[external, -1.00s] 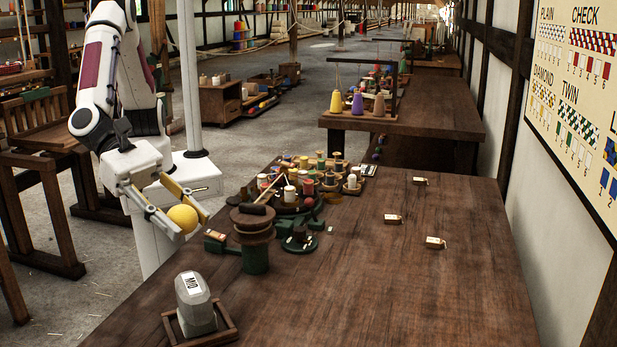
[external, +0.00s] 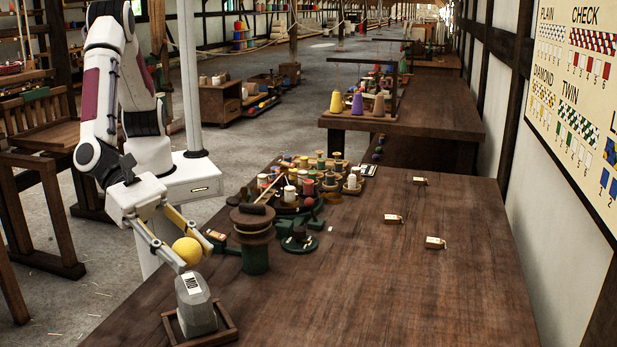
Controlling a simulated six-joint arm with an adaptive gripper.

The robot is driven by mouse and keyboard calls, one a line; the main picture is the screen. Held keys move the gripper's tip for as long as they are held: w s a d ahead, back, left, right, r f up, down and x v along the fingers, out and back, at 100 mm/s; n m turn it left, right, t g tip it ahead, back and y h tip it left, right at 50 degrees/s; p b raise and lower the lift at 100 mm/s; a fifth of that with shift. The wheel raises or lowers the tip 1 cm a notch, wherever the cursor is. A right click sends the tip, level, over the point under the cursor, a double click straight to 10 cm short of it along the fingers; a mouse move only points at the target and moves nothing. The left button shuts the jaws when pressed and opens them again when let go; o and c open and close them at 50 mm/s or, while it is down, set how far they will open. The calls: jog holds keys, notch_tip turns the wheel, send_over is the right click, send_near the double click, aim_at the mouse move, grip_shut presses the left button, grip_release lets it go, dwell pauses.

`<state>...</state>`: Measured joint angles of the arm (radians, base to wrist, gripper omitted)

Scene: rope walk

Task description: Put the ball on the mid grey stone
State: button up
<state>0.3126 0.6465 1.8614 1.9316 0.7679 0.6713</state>
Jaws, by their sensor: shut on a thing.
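The yellow ball (external: 187,250) is held between the fingers of my gripper (external: 184,258). My gripper is shut on it, with one finger on each side. The mid grey stone (external: 197,312) stands upright in a shallow wooden frame (external: 229,331) at the table's near left and bears a white label reading "MID" (external: 192,284). The ball is close above the stone's top in the picture. I cannot tell whether the ball touches it, as the gap is too small to judge from this view.
A green post with a brown round top (external: 254,250) stands to the right of the ball. Behind it is a cluster of spools (external: 318,180) and small tools. Several small tags (external: 393,219) lie on the table's right half. The near right of the table (external: 400,300) is clear.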

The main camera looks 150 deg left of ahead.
aim_at(191, 283)
dwell(0.3)
jog(key=shift+f, duration=1.9)
jog(key=shift+f, duration=0.15)
jog(key=o, duration=1)
jog(key=shift+r, duration=0.2)
jog(key=shift+s+d+r, duration=0.3)
jog(key=shift+s, duration=0.25)
jog(key=v, duration=1)
jog(key=shift+s+d+r, duration=0.1)
jog(key=shift+s+d, duration=0.05)
jog(key=shift+s, duration=0.1)
